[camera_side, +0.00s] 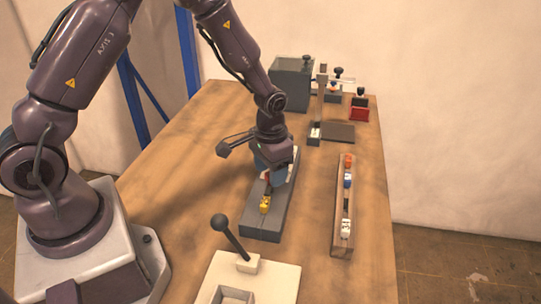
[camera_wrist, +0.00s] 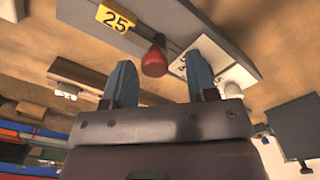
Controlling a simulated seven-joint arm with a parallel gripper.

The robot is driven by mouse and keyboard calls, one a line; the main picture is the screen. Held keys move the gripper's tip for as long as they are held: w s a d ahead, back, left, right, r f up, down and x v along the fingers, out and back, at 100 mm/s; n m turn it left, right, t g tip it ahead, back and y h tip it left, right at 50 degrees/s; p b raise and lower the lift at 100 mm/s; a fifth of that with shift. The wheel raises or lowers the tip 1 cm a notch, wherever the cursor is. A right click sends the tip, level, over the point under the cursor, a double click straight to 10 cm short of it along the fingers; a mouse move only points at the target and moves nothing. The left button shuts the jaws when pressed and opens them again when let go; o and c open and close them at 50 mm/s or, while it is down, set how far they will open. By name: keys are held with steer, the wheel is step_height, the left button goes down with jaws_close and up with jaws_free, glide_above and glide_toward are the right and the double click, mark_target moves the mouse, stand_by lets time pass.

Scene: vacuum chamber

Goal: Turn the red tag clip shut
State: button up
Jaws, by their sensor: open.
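My gripper (camera_side: 275,176) is low over the grey base block (camera_side: 262,227) in the side view. In the wrist view its two blue fingers (camera_wrist: 160,66) stand apart, open. The red clip (camera_wrist: 154,61), a rounded red piece with a dark shaft, shows between the fingertips, apart from both in the picture. In the side view the clip is mostly hidden by the gripper. A yellow tag marked 25 (camera_wrist: 115,18) lies on the block near the clip; it also shows in the side view (camera_side: 264,204). I cannot tell how far the clip is turned.
A wooden strip (camera_side: 341,215) with orange, blue and white pieces lies to the right. A pale fixture with a black-knobbed lever (camera_side: 232,237) stands in front. A grey box (camera_side: 292,85) and a red-based part (camera_side: 359,112) are at the back. Bare table separates block and strip.

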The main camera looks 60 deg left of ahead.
mark_target(268, 174)
step_height(268, 174, up, 13)
steer(key=shift+f, duration=0.2)
stand_by(0.3)
steer(key=s+r+t, duration=0.2)
steer(key=s+r, duration=0.5)
steer(key=s, duration=0.2)
steer(key=s+d+r+t, duration=0.1)
steer(key=s+r+t, duration=0.2)
steer(key=s+r, duration=0.4)
steer(key=s, duration=0.2)
steer(key=shift+s+d+t, duration=0.3)
steer(key=shift+s, duration=0.05)
